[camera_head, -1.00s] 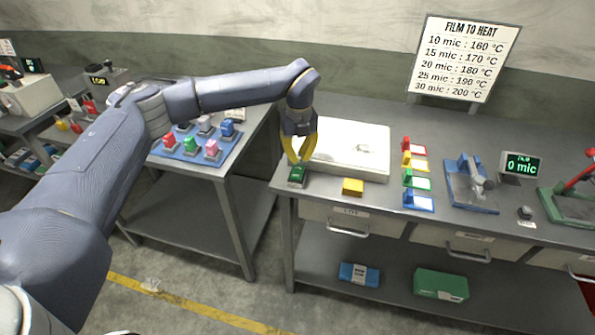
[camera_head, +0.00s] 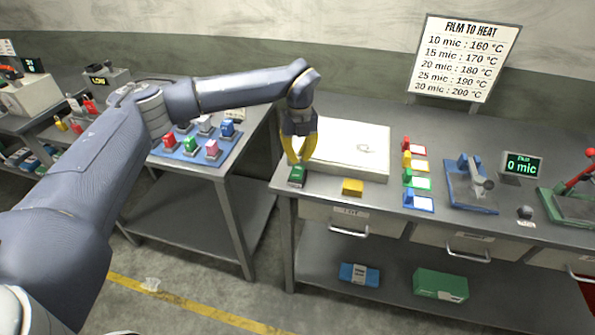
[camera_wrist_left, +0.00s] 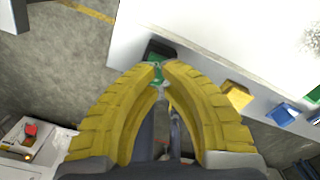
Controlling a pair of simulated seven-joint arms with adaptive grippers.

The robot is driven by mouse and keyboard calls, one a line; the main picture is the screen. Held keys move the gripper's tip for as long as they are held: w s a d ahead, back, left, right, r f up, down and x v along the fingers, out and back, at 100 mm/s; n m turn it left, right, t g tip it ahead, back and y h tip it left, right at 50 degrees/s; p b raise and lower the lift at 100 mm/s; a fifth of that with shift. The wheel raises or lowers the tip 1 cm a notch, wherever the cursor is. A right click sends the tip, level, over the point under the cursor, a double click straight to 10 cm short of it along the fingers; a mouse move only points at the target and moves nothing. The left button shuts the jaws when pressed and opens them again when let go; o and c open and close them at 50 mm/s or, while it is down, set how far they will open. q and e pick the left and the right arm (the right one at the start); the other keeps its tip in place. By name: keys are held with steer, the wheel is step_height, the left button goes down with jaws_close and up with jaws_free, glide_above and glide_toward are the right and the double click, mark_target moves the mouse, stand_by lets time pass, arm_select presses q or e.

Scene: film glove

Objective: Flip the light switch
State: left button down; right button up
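A small dark green box that looks like the switch (camera_head: 297,175) sits at the front left corner of the grey workbench, beside a white panel (camera_head: 345,148). It also shows in the left wrist view (camera_wrist_left: 161,47), just beyond my fingertips. My left gripper (camera_head: 299,161) has yellow fingers that point down at the box. In the left wrist view, the fingertips (camera_wrist_left: 160,66) are nearly together, with a bit of green showing between and under them. Whether they touch the box or its lever is hard to tell. My right gripper is not in view.
A yellow block (camera_head: 352,187) lies just right of the switch, at the bench front. Several coloured holders (camera_head: 416,180) and a blue device (camera_head: 470,187) stand further right. A blue tray (camera_head: 200,145) with coloured pieces lies on the left table. A gap separates the tables.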

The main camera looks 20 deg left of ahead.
mark_target(299, 167)
arm_select(q)
steer(key=shift+f, duration=2.05)
stand_by(1.3)
steer(key=shift+r, duration=0.1)
steer(key=shift+r, duration=3.4)
